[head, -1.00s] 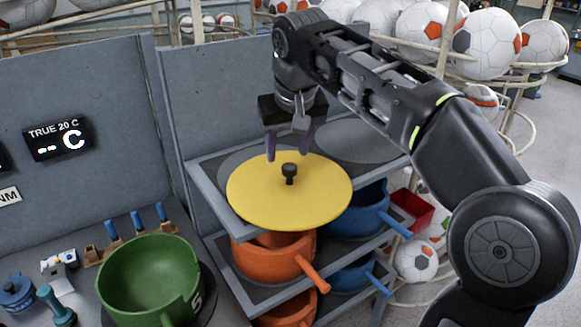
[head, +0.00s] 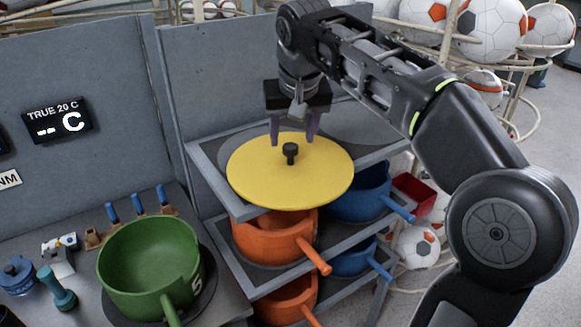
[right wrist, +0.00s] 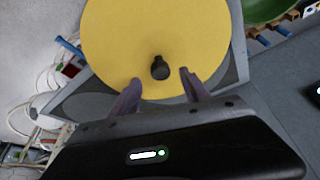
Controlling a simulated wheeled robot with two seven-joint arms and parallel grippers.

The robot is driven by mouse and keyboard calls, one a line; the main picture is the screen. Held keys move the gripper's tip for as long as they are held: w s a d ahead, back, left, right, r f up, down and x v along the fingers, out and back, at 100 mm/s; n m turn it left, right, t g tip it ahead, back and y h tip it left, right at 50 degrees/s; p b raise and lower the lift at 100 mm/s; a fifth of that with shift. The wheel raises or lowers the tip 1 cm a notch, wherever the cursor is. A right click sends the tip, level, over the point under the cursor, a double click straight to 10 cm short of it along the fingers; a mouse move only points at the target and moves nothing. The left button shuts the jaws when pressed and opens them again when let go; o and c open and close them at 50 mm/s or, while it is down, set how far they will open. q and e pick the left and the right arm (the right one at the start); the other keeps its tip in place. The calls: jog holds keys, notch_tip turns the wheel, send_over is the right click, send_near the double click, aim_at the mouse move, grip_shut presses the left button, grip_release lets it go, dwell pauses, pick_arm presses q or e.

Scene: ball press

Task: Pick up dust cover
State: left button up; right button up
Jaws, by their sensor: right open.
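The dust cover is a flat yellow disc (head: 265,185) with a small black knob (head: 290,150) at its middle. It lies on the top shelf of the grey rack in the head view. My right gripper (head: 293,140) is open and empty, its fingers pointing down close to the knob. In the right wrist view the yellow disc (right wrist: 150,35) fills the upper middle, and the knob (right wrist: 160,68) stands just beyond and between the two open fingertips (right wrist: 160,78). Whether the fingers are level with the knob I cannot tell. My left gripper is not in view.
Orange pots (head: 270,238) and blue pots (head: 355,195) stand on the rack's lower shelves, handles sticking out right. A green pot (head: 145,262) stands on the bench at left. A grey panel (head: 250,80) rises behind the rack. Footballs (head: 490,30) fill racks at the back right.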

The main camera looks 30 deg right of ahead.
aim_at(290, 146)
jog(key=shift+p+x, duration=0.75)
jog(key=shift+x, duration=1.95)
jog(key=shift+a, duration=0.1)
jog(key=shift+s, duration=0.1)
grip_shut()
jog(key=shift+r, duration=0.1)
